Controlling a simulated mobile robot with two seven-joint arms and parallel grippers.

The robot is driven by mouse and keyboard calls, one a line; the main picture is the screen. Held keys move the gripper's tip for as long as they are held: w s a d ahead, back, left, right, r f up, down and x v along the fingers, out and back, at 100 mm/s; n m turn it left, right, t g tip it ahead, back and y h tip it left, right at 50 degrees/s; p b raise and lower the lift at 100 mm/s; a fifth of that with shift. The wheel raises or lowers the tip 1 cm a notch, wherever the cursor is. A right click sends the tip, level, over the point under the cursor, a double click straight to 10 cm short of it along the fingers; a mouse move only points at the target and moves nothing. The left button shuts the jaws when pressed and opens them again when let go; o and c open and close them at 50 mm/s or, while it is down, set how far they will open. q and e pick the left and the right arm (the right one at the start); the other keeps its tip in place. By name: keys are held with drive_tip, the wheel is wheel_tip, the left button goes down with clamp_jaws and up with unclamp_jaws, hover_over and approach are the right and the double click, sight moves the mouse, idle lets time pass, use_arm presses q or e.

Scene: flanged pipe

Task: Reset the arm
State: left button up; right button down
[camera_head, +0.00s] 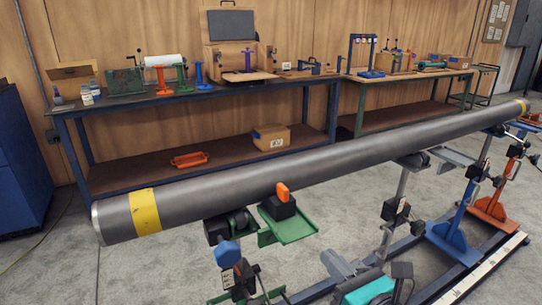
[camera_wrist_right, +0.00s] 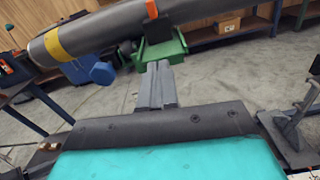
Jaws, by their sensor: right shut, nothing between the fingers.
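A long grey pipe (camera_head: 300,172) with a yellow band (camera_head: 145,211) near its left end runs across the head view, resting on roller supports. It also shows at the upper left of the right wrist view (camera_wrist_right: 105,32). My right gripper (camera_head: 332,260), with a teal body, is low at the bottom of the head view, in front of the pipe and apart from it. Its grey fingers (camera_wrist_right: 157,72) are together in the right wrist view, with nothing between them. My left gripper is in neither view.
A green tray (camera_head: 290,226) with a black block and orange knob (camera_head: 282,192) sits by the pipe, just beyond my right gripper. Blue (camera_head: 452,228) and orange (camera_head: 492,205) stands are at right. Benches with tools (camera_head: 195,98) line the back wall. Floor at lower left is clear.

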drive_tip(key=s+d+f+n+g+h, duration=0.1)
drive_tip(key=s+f+n, duration=0.6)
drive_tip(key=n, duration=1)
drive_tip(key=s+d+f+n+g+h, duration=0.1)
drive_tip(key=s+f+n+g+h, duration=0.2)
drive_tip(key=s+f+n, duration=0.4)
wheel_tip(320, 180, down, 6)
drive_tip(key=n+g, duration=0.1)
drive_tip(key=n, duration=1)
drive_tip(key=shift+s+d+r+g+h, duration=0.15)
drive_tip(key=shift+d+g+h, duration=0.15)
drive_tip(key=shift+g, duration=0.1)
drive_tip(key=shift+a, duration=0.15)
